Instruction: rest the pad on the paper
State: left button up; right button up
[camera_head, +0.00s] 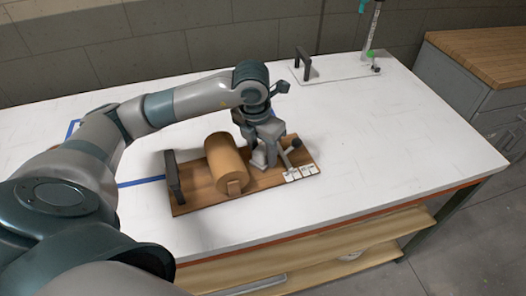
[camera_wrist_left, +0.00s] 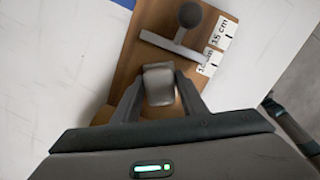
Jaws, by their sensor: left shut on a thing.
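My left gripper (camera_head: 266,158) is low over the wooden board (camera_head: 205,192), to the right of the brown paper roll (camera_head: 226,160). In the left wrist view my left gripper (camera_wrist_left: 158,84) is shut on a small grey rounded block (camera_wrist_left: 158,88), which looks like the pad. The brown surface of the board lies beneath it. I cannot tell whether flat paper covers the board there, or whether the pad touches it. A grey crossbar with a dark ball knob (camera_wrist_left: 190,15) is just beyond the pad. My right gripper is not in view.
White labels (camera_head: 301,173) marked in cm sit on the board's right edge. A black upright handle (camera_head: 174,177) stands at its left end. A plate with a black handle (camera_head: 303,64) and a stand with green parts are at the back. The white table's right side is clear.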

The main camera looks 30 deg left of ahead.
pick_arm(q)
jog(key=shift+f, duration=0.25)
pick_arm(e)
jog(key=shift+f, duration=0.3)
pick_arm(q)
jog(key=o, duration=1)
jog(key=r, duration=0.3)
jog(key=r+b, duration=0.1)
jog(key=r, duration=0.2)
jog(key=s+r, duration=0.1)
jog(key=r, duration=0.1)
jog(key=shift+s+r+b, duration=0.1)
jog(key=shift+r+b, duration=0.3)
notch_tip(320, 180, up, 8)
jog(key=s, duration=0.1)
jog(key=shift+s+a+r, duration=0.15)
jog(key=shift+s+r, duration=0.05)
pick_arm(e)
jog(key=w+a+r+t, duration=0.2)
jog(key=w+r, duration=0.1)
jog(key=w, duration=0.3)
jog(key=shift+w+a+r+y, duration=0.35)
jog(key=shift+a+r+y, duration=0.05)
